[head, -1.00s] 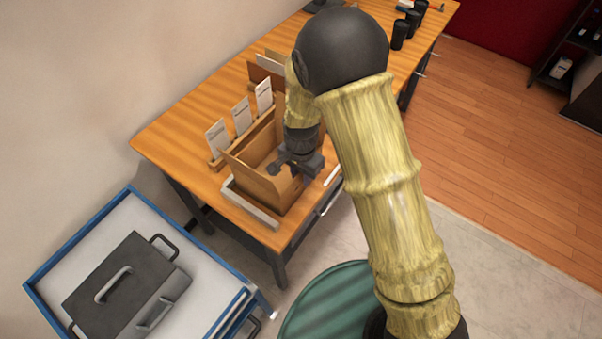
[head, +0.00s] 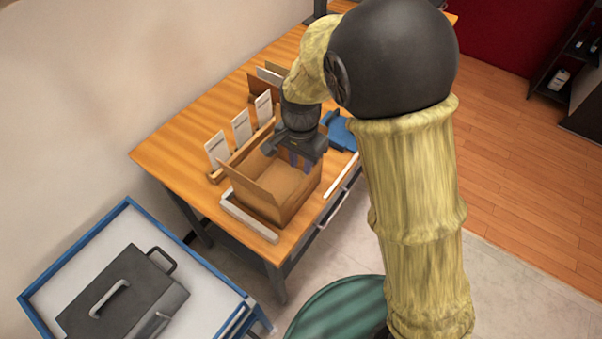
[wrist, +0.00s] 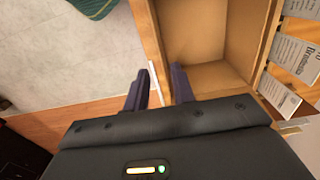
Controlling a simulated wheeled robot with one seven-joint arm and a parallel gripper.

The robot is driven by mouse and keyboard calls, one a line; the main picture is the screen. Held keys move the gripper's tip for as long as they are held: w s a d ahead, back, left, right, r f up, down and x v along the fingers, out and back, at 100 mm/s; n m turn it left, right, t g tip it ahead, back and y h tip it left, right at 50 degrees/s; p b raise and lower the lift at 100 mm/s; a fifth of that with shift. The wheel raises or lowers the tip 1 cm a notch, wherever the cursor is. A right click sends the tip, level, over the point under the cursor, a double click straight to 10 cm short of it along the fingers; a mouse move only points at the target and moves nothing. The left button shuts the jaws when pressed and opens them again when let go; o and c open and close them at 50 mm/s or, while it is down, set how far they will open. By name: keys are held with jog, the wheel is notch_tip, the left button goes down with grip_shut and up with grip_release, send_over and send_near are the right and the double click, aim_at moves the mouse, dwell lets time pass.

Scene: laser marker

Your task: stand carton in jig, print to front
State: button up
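An open-topped brown cardboard carton (head: 275,192) stands upright on the wooden table. I see no print on its visible sides. White rails lie beside it, one along its near left side (head: 248,218) and one at its right (head: 341,175); they may be parts of the jig, but I cannot tell. My gripper (head: 299,162) is over the carton's far right rim, pointing down. In the wrist view its dark fingers (wrist: 160,80) are apart, with the carton's wall edge (wrist: 148,38) running toward the gap between them. Whether they touch it is unclear.
White printed cards (head: 241,127) stand in a wooden rack along the carton's left. Another cardboard piece (head: 262,84) is behind. A blue object (head: 340,131) lies to the right, partly hidden by my arm. A blue-rimmed cart (head: 205,257) bears a dark lidded case (head: 125,300).

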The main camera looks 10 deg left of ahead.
jog(key=shift+r, duration=0.6)
dwell(0.3)
jog(key=s+d+r+n+t, duration=0.1)
jog(key=s+d+n, duration=0.1)
jog(key=d, duration=1.1)
jog(key=s+d+r+n+t, duration=0.1)
jog(key=s+d, duration=0.4)
jog(key=d, duration=0.7)
jog(key=shift+d+r+n+t, duration=0.3)
jog(key=shift+d+r+n, duration=0.05)
jog(key=shift+n, duration=0.35)
